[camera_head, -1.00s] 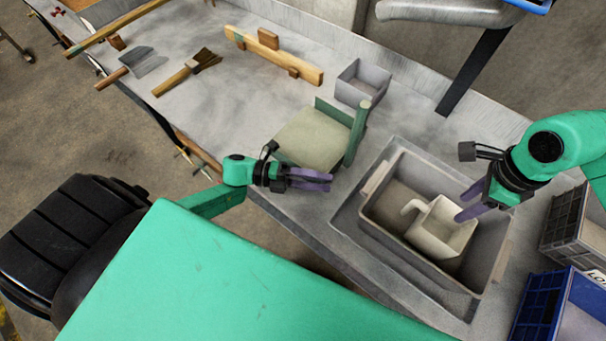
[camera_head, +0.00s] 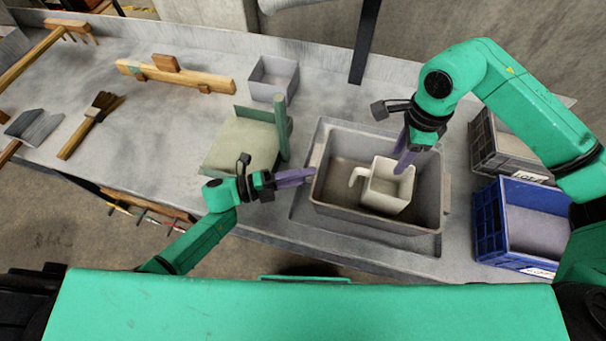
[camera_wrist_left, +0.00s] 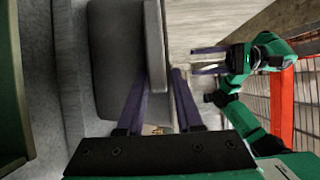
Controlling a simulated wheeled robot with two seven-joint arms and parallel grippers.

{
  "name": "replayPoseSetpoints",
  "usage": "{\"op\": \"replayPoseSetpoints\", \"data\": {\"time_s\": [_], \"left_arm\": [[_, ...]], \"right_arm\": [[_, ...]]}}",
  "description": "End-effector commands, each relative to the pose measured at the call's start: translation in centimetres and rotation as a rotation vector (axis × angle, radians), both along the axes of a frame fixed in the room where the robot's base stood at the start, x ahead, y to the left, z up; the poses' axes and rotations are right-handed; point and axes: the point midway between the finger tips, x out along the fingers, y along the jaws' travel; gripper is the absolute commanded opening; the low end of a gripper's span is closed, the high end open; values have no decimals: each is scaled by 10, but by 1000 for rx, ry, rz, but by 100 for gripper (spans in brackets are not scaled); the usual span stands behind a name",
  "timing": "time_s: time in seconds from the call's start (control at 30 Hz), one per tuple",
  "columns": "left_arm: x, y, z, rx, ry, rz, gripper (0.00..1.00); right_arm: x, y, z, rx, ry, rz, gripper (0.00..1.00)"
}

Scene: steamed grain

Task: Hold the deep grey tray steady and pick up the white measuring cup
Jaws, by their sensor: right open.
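The deep grey tray (camera_head: 400,224) stands on the bench at right of centre in the head view. The white measuring cup (camera_head: 388,202) is square, stands inside the tray and has its handle towards the left. My left gripper (camera_head: 308,176) is at the tray's left rim. In the left wrist view its two fingers (camera_wrist_left: 160,82) are apart, with the grey tray's rim (camera_wrist_left: 155,45) in line with the gap; contact is unclear. My right gripper (camera_head: 402,166) is open, pointing down at the cup's right upper edge. Its fingertips partly hide that edge.
A green dustpan-like scoop (camera_head: 243,145) lies close to my left gripper. A small grey bin (camera_head: 274,78) is behind it. A blue crate (camera_head: 490,225) and a grey crate (camera_head: 487,145) stand right of the tray. Brushes and wooden tools lie at left.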

Motion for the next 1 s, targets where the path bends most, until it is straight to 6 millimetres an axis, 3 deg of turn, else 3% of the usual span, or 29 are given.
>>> {"op": "replayPoseSetpoints", "data": {"time_s": [1.0], "left_arm": [[-4,2,-10,20,11,0,0]], "right_arm": [[0,0,-1,0,0,0,50]]}}
